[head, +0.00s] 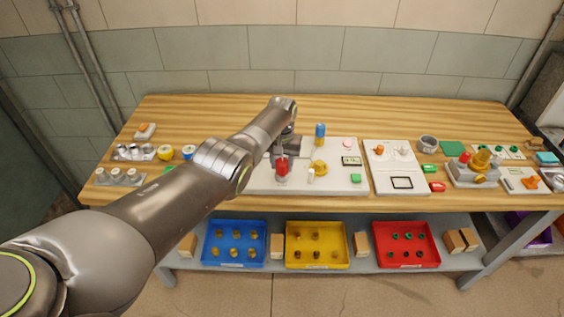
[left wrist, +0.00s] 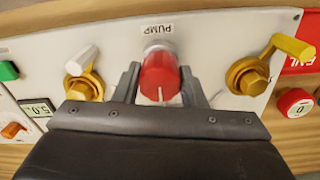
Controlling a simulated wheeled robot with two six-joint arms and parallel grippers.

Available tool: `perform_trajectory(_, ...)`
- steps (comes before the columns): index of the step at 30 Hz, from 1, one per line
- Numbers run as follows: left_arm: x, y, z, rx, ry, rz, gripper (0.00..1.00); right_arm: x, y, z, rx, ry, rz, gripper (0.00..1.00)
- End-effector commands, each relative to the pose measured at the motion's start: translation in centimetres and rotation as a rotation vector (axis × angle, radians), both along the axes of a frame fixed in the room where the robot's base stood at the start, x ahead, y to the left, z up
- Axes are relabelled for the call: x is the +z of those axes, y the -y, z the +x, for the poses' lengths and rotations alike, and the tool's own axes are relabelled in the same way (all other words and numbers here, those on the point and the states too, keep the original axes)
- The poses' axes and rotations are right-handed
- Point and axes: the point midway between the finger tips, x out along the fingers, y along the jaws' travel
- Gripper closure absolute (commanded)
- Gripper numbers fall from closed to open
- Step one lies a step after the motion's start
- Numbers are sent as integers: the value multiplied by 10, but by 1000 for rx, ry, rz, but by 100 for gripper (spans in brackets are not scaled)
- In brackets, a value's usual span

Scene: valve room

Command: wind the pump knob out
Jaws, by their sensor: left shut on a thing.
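The pump knob (left wrist: 159,76) is red with a pale pointer line and sits on a white panel (left wrist: 205,38) under a label reading PUMP (left wrist: 157,29). In the head view the red knob (head: 281,167) shows at the left part of the panel (head: 335,184). My left gripper (left wrist: 160,88) has its two grey fingers on either side of the knob and is shut on it. In the head view the left gripper (head: 283,152) reaches the knob from above and behind my arm. My right gripper is not in view.
In the left wrist view, brass valves with levers flank the knob, one at left (left wrist: 84,87) and one at right (left wrist: 250,77). A blue-topped cylinder (head: 320,133) stands behind on the panel. Blue (head: 208,259), yellow (head: 290,264) and red (head: 380,262) trays sit on the lower shelf.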

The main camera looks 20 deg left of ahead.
Motion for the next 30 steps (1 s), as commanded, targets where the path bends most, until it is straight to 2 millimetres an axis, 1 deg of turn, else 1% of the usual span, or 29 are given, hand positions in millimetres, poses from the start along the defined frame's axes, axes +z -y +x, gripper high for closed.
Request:
perform_trajectory(7,2,0,2,41,6,1,85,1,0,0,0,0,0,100)
perform_trajectory(18,2,0,2,45,6,0,85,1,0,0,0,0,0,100)
perform_trajectory(19,2,0,2,45,6,0,61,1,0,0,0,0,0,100)
perform_trajectory(23,2,0,1,44,5,0,44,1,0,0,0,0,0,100)
perform_trajectory(24,1,0,1,44,4,-1,40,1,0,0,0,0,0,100)
perform_trajectory(30,1,0,1,43,2,0,40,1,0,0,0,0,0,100)
